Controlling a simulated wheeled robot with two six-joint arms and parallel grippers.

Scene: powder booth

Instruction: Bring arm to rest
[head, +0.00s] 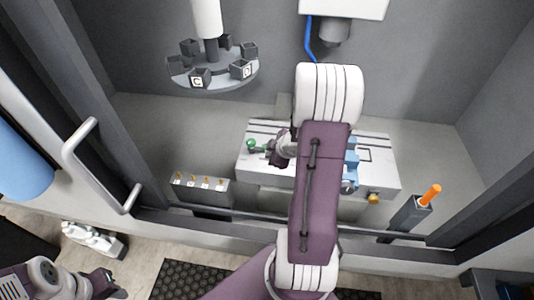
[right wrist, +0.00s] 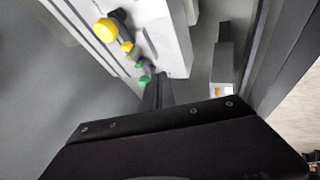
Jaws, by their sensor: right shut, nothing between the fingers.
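My right arm reaches over the booth's sill, and its gripper (head: 268,148) is over the left end of the white fixture (head: 380,180). The right gripper is shut and empty. A green knob (head: 251,145) is just left of its tips. In the right wrist view the closed fingers (right wrist: 158,88) lie close to green knobs (right wrist: 144,78); whether they touch cannot be told. My left gripper (head: 112,284) is at the lower left, outside the booth; its finger opening is unclear.
A round carousel with dark blocks (head: 212,84) hangs at upper left. A grey box with orange-tipped pegs (head: 202,184) stands left of the fixture. A holder with an orange handle (head: 430,195) is at right. The door frame with a handle (head: 80,160) borders the left.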

